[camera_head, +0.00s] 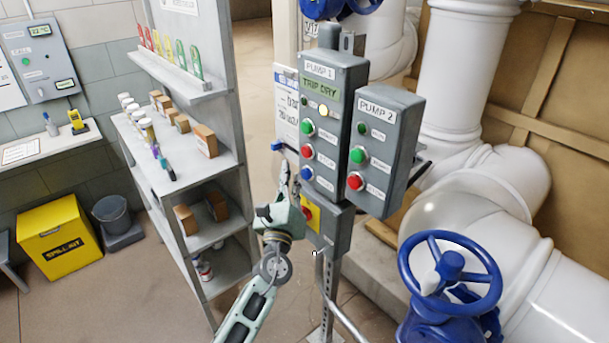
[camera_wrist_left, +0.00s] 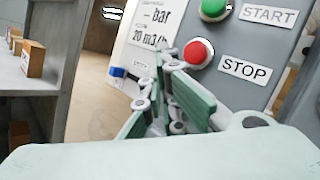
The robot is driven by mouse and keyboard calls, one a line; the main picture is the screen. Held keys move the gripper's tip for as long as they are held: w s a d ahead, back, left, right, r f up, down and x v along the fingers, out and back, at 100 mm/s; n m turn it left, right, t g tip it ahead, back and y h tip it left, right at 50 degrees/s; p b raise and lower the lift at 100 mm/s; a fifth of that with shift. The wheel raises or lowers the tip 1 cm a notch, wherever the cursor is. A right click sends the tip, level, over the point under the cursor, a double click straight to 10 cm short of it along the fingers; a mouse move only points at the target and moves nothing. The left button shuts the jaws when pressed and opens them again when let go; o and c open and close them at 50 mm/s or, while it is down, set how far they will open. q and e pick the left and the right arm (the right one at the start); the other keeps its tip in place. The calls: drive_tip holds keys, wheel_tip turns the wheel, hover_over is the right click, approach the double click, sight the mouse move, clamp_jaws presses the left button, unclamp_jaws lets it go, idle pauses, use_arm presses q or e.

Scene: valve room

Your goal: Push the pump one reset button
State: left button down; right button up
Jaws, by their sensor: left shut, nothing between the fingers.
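The grey Pump 1 box (camera_head: 346,75) stands on a post, its display reading "TRIP DRY". Down its front are a green start button (camera_head: 307,127), a red stop button (camera_head: 308,151) and a blue reset button (camera_head: 306,173). My left gripper (camera_head: 285,163) is shut and empty, pointing up just left of the blue button, apart from it in the picture. In the left wrist view the shut fingers (camera_wrist_left: 168,62) are close to the box, beside the red stop button (camera_wrist_left: 198,53); the blue button is not visible there. My right gripper is not in view.
The Pump 2 box (camera_head: 391,115), with green and red buttons, adjoins on the right. A yellow box with a red knob (camera_head: 308,213) is below. A placard (camera_head: 286,100) is behind left. A shelf (camera_head: 190,150) stands left; a blue handwheel (camera_head: 450,265) is at lower right.

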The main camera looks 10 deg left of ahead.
use_arm(q)
drive_tip(key=shift+w+d, duration=0.1)
drive_tip(key=shift+w, duration=0.05)
idle(0.3)
drive_tip(key=shift+w+d+b, duration=0.2)
drive_tip(key=shift+b, duration=0.1)
drive_tip(key=shift+w+d, duration=0.3)
drive_tip(key=shift+w, duration=0.05)
idle(0.7)
drive_tip(key=shift+s+a, duration=0.55)
drive_tip(key=shift+s, duration=0.15)
idle(0.3)
drive_tip(key=s+a, duration=0.1)
drive_tip(key=s, duration=0.1)
drive_tip(key=s+a, duration=0.2)
drive_tip(key=shift+p, duration=0.4)
idle(0.4)
